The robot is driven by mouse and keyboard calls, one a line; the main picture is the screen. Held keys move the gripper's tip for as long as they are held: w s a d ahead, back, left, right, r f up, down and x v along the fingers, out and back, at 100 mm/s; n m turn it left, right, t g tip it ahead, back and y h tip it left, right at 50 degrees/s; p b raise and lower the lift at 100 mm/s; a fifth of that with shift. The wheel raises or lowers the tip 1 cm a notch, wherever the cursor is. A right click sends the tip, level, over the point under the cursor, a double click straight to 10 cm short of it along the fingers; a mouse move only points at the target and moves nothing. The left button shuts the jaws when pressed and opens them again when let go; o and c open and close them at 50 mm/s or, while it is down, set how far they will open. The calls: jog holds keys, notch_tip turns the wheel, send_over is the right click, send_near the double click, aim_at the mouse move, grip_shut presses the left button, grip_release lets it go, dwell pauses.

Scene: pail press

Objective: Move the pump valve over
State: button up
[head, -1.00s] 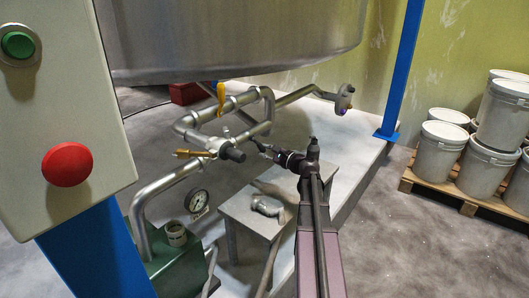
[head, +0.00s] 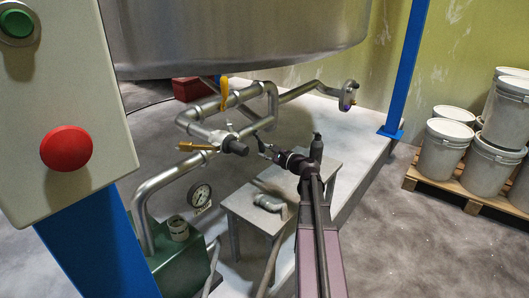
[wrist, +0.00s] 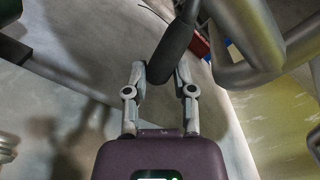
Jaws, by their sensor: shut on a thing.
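The valve's dark handle (head: 236,148) sticks out from the silver pipework under the tank, beside a brass lever (head: 198,147). In the wrist view the dark handle (wrist: 175,52) passes between my fingertips and looks thick and rounded. My gripper (head: 264,146) is just right of the handle in the head view. In the wrist view my gripper (wrist: 160,72) is shut on the handle near its lower end. The contact is partly hidden in the head view. A yellow handle (head: 223,91) stands upright on the pipe behind.
A small metal table (head: 240,200) holds a loose pipe fitting (head: 270,203) below my arm. A pressure gauge (head: 200,195) and green pump body (head: 180,258) are at lower left. A blue post (head: 404,75) and palletised pails (head: 447,145) stand right.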

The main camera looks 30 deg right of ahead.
jog(key=shift+o, duration=0.3)
jog(key=shift+s+a+f, duration=0.1)
jog(key=shift+s+a, duration=0.1)
jog(key=shift+a, duration=0.4)
jog(key=shift+s+a+f, duration=0.1)
jog(key=shift+s+a, duration=0.1)
jog(key=shift+a, duration=0.35)
jog(key=o, duration=0.9)
jog(key=shift+r, duration=0.1)
jog(key=shift+d, duration=0.1)
jog(key=shift+v, duration=6)
